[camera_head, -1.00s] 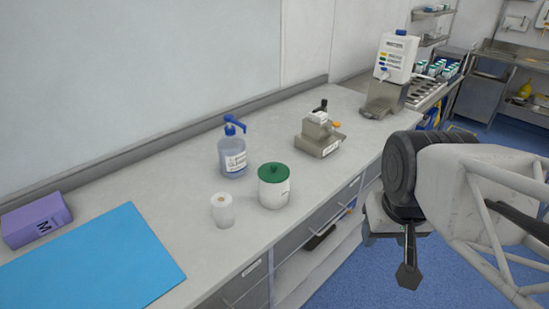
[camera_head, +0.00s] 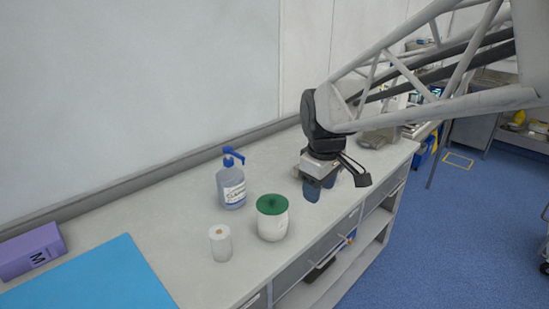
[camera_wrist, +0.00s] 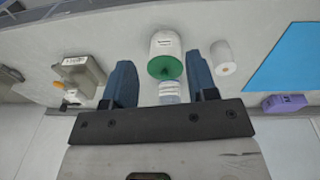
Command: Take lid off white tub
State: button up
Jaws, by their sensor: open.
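The white tub (camera_head: 272,228) stands upright on the counter, with its green lid (camera_head: 272,204) and small knob on top. In the wrist view the tub (camera_wrist: 165,44) and green lid (camera_wrist: 165,68) lie beyond the fingertips, roughly between them in the picture. My gripper (camera_head: 321,190) is open and empty, above the counter to the right of the tub and apart from it. Its two blue fingers also show in the wrist view (camera_wrist: 162,75).
A pump bottle (camera_head: 232,188) with a blue head stands behind and left of the tub. A white roll (camera_head: 220,243) stands just left of the tub. A blue mat (camera_head: 95,280) and purple box (camera_head: 32,252) lie at left. The counter's front edge is close to the tub.

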aim_at(272, 196)
jog(key=w+a+f+n, duration=0.1)
jog(key=w+a+n, duration=0.1)
jog(key=w+a, duration=0.1)
jog(key=w+a+f+n, duration=0.2)
jog(key=w+a, duration=0.2)
jog(key=w, duration=0.1)
jog(key=w+a+f+n+g, duration=0.1)
jog(key=w+a+n, duration=0.2)
jog(key=w, duration=0.2)
jog(key=shift+a+f, duration=0.15)
jog(key=shift+a, duration=0.25)
jog(key=shift+f, duration=0.1)
jog(key=shift+f, duration=1.2)
jog(key=shift+f, duration=0.1)
jog(key=shift+s+d+f, duration=0.1)
jog(key=shift+s+f, duration=0.05)
jog(key=shift+f, duration=2.35)
